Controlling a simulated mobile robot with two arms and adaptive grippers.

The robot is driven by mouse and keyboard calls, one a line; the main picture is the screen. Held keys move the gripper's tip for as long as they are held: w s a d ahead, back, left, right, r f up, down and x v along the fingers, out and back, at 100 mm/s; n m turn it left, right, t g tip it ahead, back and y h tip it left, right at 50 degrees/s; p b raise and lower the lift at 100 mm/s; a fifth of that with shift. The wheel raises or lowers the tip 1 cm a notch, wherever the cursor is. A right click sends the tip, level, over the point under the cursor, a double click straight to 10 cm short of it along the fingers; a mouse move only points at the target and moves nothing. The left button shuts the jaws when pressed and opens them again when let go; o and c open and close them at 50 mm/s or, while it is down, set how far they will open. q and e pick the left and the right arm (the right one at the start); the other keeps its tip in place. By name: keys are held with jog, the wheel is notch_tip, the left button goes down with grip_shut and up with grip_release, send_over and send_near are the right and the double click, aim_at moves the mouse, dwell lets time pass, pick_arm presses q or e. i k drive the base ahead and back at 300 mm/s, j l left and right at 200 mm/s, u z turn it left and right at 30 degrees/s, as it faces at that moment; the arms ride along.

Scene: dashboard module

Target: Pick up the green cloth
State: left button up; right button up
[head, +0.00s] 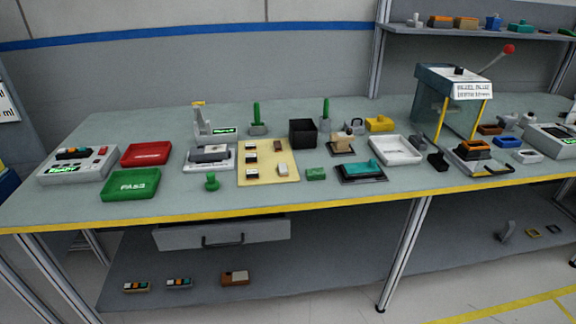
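A small green block-like item (316,174) lies on the workbench near its front edge, right of the yellow mat. It may be the folded green cloth, but it is too small to tell. Nothing visibly covers it. A teal piece (362,169) lies in a dark holder to its right. Neither of my grippers is in view.
The workbench (90,217) has a yellow front edge. The yellow mat (257,178) holds several small parts. A green PASS tray (131,184), a red tray (146,153), a white tray (395,150) and a black bin (302,132) stand around. A drawer (222,234) hangs below.

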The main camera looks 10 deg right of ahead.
aim_at(313, 174)
jog(key=i+l+u, duration=0.15)
jog(key=l, duration=0.25)
jog(key=i+l+u, duration=0.2)
jog(key=l, duration=0.25)
jog(key=l+u, duration=0.15)
jog(key=l, duration=0.3)
jog(key=i, duration=0.05)
